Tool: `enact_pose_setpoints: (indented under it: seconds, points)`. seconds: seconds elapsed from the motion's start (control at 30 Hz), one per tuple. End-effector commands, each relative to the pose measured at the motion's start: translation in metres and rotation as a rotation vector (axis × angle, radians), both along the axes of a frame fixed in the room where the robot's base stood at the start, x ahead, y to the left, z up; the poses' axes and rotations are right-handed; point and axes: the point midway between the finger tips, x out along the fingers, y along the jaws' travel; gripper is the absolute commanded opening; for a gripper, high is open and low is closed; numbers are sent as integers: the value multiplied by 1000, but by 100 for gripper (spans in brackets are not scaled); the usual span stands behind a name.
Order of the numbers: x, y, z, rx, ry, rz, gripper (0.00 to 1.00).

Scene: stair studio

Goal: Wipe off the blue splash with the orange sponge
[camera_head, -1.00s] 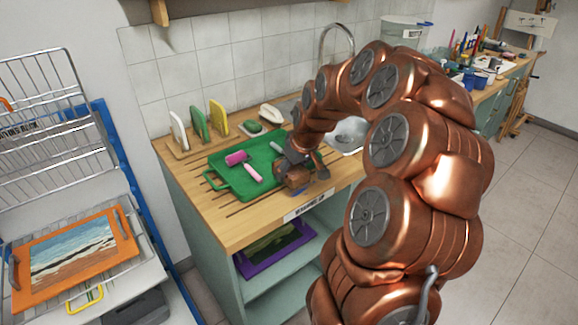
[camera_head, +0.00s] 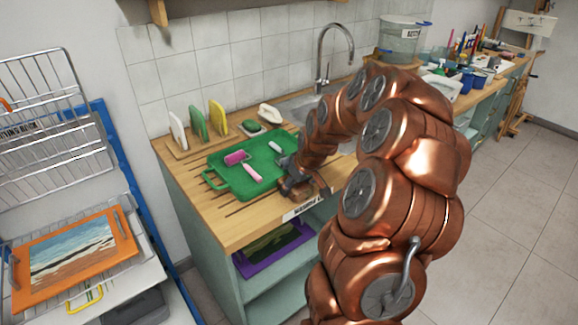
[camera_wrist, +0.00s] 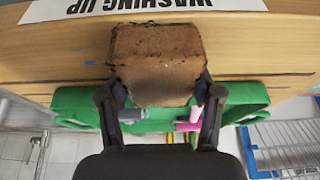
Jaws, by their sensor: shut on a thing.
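My gripper (camera_wrist: 160,95) is shut on a worn, brownish-orange block, the sponge (camera_wrist: 155,60), with one finger on each side of it. In the wrist view the sponge is over the wooden worktop, close to the front edge with the "WASHING UP" label; I cannot tell whether it touches the wood. In the head view my gripper (camera_head: 299,186) is low over the worktop, just in front of the green tray's right end, and the sponge is hard to make out. Faint bluish traces (camera_wrist: 236,75) show on the wood beside the sponge; most of any blue splash is hidden.
The green tray (camera_head: 215,165) holds a pink roller (camera_head: 236,157) and other tools. Coloured boards (camera_head: 197,124) stand upright behind it. A sink with a tap (camera_head: 322,55) is at the back right. A wire rack (camera_head: 60,150) stands left. The worktop's left front is clear.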

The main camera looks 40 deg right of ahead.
Motion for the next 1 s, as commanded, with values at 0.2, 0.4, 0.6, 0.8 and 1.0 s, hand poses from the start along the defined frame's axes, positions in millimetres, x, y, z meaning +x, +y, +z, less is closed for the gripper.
enact_pose_setpoints:
  seconds: [0.2,0.4,0.6,0.8,1.0]
  points:
    - [-1,-20,-2,3,5,0,32]
    - [-1,-38,-3,4,4,-1,32]
    - [-1,-57,1,0,1,-3,32]
    - [-2,-76,-1,1,2,-4,32]
    - [-5,-94,-2,3,4,-10,32]
